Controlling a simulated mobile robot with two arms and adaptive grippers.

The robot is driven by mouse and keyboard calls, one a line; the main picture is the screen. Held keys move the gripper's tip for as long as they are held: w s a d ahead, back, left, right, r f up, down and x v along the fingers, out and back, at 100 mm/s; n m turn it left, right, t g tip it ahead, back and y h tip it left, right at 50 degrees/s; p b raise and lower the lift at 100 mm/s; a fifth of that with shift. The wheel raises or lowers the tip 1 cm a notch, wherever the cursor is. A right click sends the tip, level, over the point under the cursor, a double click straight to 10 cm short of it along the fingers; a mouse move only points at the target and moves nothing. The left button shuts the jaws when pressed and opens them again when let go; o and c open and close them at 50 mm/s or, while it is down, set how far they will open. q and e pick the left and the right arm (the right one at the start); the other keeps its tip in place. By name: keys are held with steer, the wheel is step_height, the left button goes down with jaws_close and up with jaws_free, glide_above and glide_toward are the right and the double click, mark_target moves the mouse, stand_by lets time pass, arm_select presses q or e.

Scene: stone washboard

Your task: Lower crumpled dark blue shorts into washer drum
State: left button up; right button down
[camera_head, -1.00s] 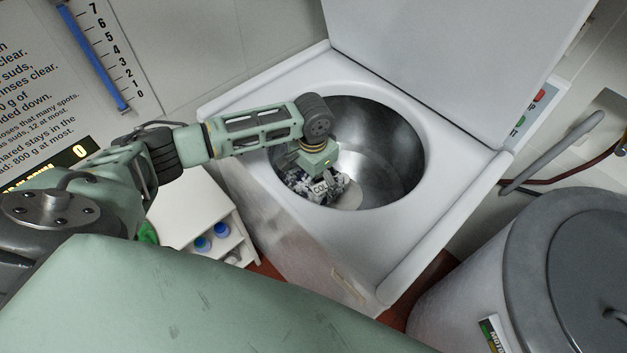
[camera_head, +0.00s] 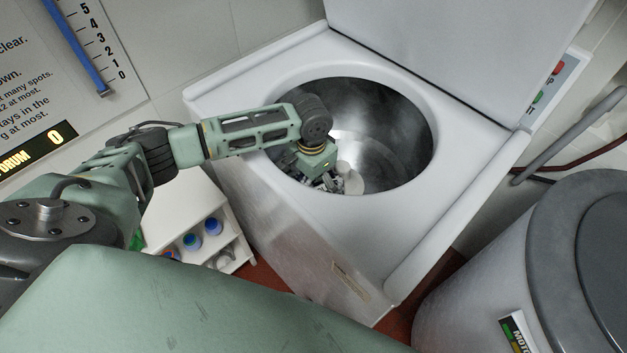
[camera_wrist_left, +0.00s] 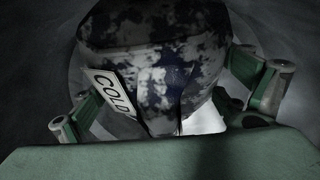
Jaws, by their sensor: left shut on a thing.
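The shorts (camera_wrist_left: 165,75) fill the middle of the left wrist view as a crumpled bundle mottled dark blue and pale grey, with a white tag reading COLD. My left gripper (camera_head: 324,178) is shut on them, with a finger on each side of the bundle. It points down inside the open washer drum (camera_head: 392,130), near the drum's front left wall. In the head view the near rim and the gripper hide most of the shorts. I cannot tell whether they touch the drum floor. My right gripper is not in view.
The washer's white lid (camera_head: 430,45) stands open behind the drum. A white shelf (camera_head: 190,215) with blue-topped containers stands to the left. A grey lidded bin (camera_head: 560,230) stands at the right. The drum's right side is clear.

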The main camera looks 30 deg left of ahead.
arm_select(q)
steer(key=o, duration=1.7)
steer(key=shift+s+a, duration=0.25)
steer(key=shift+o, duration=0.2)
